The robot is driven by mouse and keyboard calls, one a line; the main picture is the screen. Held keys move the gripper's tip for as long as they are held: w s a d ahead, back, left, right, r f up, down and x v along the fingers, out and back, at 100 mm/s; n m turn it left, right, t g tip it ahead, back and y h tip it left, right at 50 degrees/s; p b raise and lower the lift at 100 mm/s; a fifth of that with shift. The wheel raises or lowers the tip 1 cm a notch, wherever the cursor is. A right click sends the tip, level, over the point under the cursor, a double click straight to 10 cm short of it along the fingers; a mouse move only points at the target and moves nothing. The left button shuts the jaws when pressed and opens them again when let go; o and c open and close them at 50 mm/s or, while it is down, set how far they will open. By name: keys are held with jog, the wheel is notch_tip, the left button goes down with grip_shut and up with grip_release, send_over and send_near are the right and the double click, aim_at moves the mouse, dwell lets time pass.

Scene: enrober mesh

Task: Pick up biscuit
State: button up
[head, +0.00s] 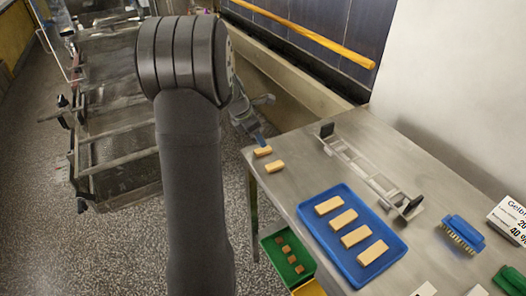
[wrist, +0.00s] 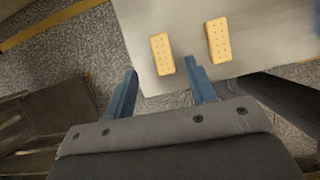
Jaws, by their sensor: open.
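Two tan rectangular biscuits lie apart near the left corner of the steel table, one closer to the corner (head: 263,151) and one beside it (head: 275,167). In the wrist view, one biscuit (wrist: 162,54) lies ahead of the gap between my fingers, and the other (wrist: 219,40) lies to the right, beyond the right finger. My gripper (wrist: 160,67) is open and empty, with blue fingers.
A blue tray (head: 310,225) with several biscuits sits on the steel table (head: 305,150). A metal rack (head: 365,165) with black ends lies behind it. A blue brush (head: 462,233) and a white sign (head: 510,218) are at right. A green bin (head: 270,243) with brown pieces stands below the table.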

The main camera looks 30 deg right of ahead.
aim_at(264, 149)
jog(key=x, duration=0.5)
jog(key=shift+s+f, duration=0.1)
jog(key=shift+f, duration=0.25)
jog(key=c, duration=0.9)
